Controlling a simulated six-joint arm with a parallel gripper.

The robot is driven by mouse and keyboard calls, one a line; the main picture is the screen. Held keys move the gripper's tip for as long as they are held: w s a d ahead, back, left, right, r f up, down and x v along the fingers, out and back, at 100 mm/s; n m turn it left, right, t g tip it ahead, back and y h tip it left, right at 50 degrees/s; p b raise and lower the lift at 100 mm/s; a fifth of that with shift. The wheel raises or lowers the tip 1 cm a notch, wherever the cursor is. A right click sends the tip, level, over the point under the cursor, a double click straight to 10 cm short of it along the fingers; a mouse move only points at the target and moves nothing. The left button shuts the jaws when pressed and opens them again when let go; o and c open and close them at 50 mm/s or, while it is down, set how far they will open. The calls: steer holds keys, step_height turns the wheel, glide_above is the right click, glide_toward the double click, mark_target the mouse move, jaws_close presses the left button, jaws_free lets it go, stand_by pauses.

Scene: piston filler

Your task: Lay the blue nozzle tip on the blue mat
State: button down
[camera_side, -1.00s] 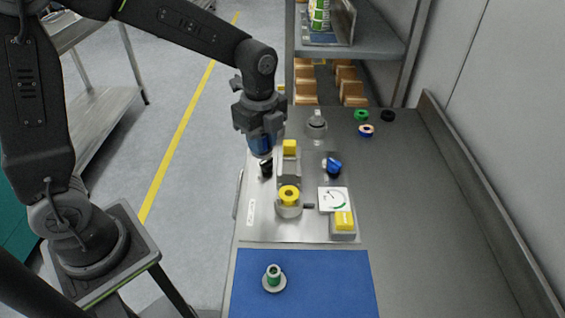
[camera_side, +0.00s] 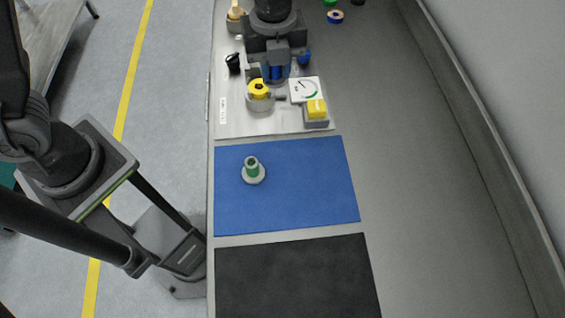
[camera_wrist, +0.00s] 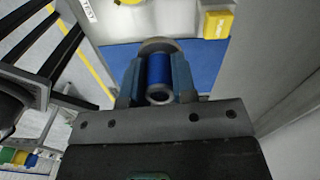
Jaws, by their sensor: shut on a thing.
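My gripper (camera_side: 275,73) is shut on the blue nozzle tip (camera_wrist: 158,72). The tip is a blue cylinder with a wide grey flange and a small grey ring end, held between the two fingers in the wrist view. In the side view only a bit of blue shows between the fingers, over the metal plate. The blue mat (camera_side: 305,190) lies in front of that plate, apart from my gripper. A green nozzle tip (camera_side: 252,169) with a pale flange stands upright on the mat's upper left part.
The metal plate (camera_side: 235,122) carries a yellow-topped part (camera_side: 258,89), a gauge (camera_side: 304,90), a yellow block (camera_side: 317,109), a black part (camera_side: 233,63) and a blue part (camera_side: 304,57). A black mat (camera_side: 295,280) lies nearest. The blue mat's right half is clear. A raised wall edges the bench's right side.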

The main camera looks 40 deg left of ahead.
steer(key=m, duration=0.1)
glide_above(316, 165)
step_height(316, 165, down, 8)
steer(key=shift+r, duration=0.2)
steer(key=shift+f, duration=2.05)
steer(key=shift+f, duration=0.15)
steer(key=c, duration=0.9)
jaws_free()
